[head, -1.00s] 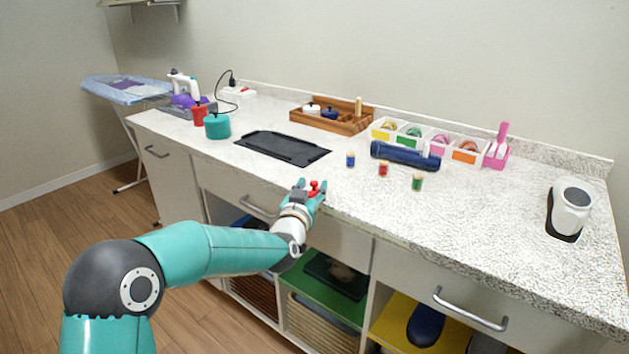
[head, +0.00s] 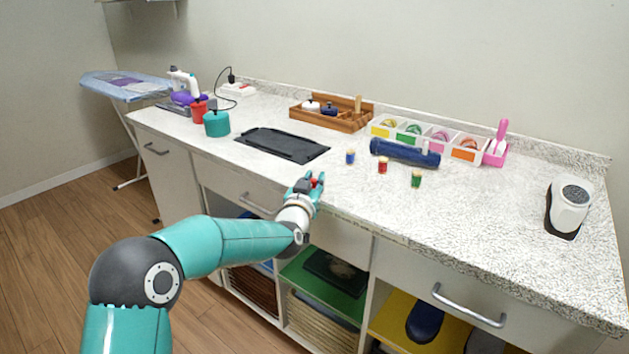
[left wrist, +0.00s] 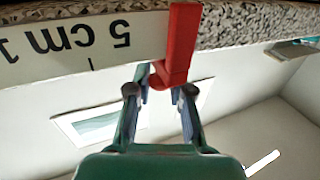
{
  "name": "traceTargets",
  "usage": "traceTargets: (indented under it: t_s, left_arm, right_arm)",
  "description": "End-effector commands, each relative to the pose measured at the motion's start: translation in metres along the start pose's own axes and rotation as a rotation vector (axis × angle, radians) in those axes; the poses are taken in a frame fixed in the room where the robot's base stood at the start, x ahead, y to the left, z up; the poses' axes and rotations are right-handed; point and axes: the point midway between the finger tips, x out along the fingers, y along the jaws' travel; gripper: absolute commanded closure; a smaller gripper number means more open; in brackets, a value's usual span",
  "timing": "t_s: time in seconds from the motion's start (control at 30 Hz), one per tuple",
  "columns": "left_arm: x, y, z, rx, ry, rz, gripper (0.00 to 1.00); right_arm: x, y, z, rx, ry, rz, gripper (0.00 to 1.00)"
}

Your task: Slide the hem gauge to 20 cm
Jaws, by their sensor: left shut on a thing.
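The hem gauge (left wrist: 40,60) shows in the left wrist view as a white strip along the speckled counter edge. It is upside down in that picture, with "5 cm" and part of a further number. Its red slider (left wrist: 178,45) stands to the right of the "5 cm" print, apart from the tick below it. My left gripper (left wrist: 165,85) is shut on the red slider's lower part. In the head view, my left gripper (head: 310,183) is at the counter's front edge with a bit of red between its fingers. The gauge's scale cannot be made out there.
A drawer handle (head: 468,307) sticks out at the right. Open shelves lie below the gripper.

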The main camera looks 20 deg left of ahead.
Motion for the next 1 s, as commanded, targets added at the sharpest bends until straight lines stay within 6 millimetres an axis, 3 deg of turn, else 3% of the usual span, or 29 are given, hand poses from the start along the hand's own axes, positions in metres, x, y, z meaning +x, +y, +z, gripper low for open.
traceTargets:
  t_s: [0.27,0.47,1.0]
  left_arm:
    - [-0.001,0.002,0.000,-0.001,0.000,0.000,1.00]
    - [-0.010,0.023,0.001,0.000,-0.001,0.003,1.00]
    - [-0.062,0.150,0.000,0.002,-0.002,0.004,1.00]
  right_arm:
    - [0.000,0.000,0.000,0.000,0.000,0.000,0.60]
    - [0.003,0.001,0.000,0.000,0.000,0.000,0.60]
    - [0.003,0.001,0.000,0.000,0.000,0.000,0.60]
